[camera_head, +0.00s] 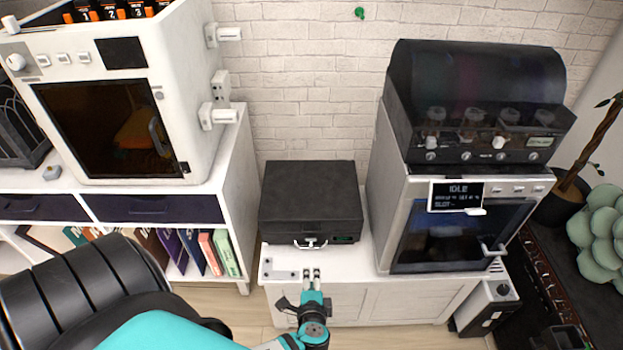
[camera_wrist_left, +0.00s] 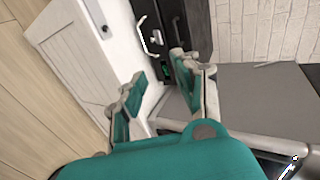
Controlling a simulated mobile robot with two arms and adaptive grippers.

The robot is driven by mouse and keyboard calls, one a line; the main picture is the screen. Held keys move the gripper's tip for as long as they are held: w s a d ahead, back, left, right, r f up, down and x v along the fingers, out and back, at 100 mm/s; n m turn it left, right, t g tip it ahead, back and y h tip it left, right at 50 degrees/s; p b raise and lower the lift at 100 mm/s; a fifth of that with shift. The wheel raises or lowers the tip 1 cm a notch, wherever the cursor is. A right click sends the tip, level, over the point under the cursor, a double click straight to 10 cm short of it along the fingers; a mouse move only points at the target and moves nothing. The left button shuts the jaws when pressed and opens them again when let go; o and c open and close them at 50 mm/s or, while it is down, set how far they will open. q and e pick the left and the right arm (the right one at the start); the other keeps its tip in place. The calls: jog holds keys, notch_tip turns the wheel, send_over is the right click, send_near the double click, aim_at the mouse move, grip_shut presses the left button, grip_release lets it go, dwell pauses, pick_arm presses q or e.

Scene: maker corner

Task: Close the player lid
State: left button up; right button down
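The player (camera_head: 310,238) is a black, case-like box on the white cabinet in the middle of the head view. Its lid (camera_head: 310,190) lies flat over the body and looks closed; I see no clear gap at the front. A pale handle (camera_head: 310,244) and a small green display are on its front. My left gripper (camera_head: 312,274) is just in front of the player, low, over the cabinet's front edge. In the left wrist view, its fingers (camera_wrist_left: 160,88) are apart with nothing between them, and the player's front handle (camera_wrist_left: 148,38) shows beyond. My right gripper is not in view.
A white machine with a dark window (camera_head: 110,125) stands left on a shelf unit. A machine with an "IDLE" screen (camera_head: 457,195) stands close on the player's right, with a black domed unit (camera_head: 480,75) on top. The cabinet front strip (camera_head: 350,262) is mostly bare.

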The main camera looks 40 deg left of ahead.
pick_arm(q)
jog(key=v, duration=1.2)
jog(key=shift+f, duration=0.15)
dwell(0.4)
jog(key=s+f+g+h, duration=0.2)
jog(key=s+f, duration=0.2)
jog(key=f, duration=0.6)
jog(key=s+f+g+h, duration=0.2)
jog(key=s+f, duration=0.2)
jog(key=f, duration=0.7)
jog(key=s+f+n+g+h, duration=0.4)
jog(key=s+f+n, duration=0.3)
jog(key=s+f, duration=0.6)
jog(key=s, duration=0.3)
jog(key=shift+a+f+n, duration=0.3)
jog(key=shift+f, duration=0.05)
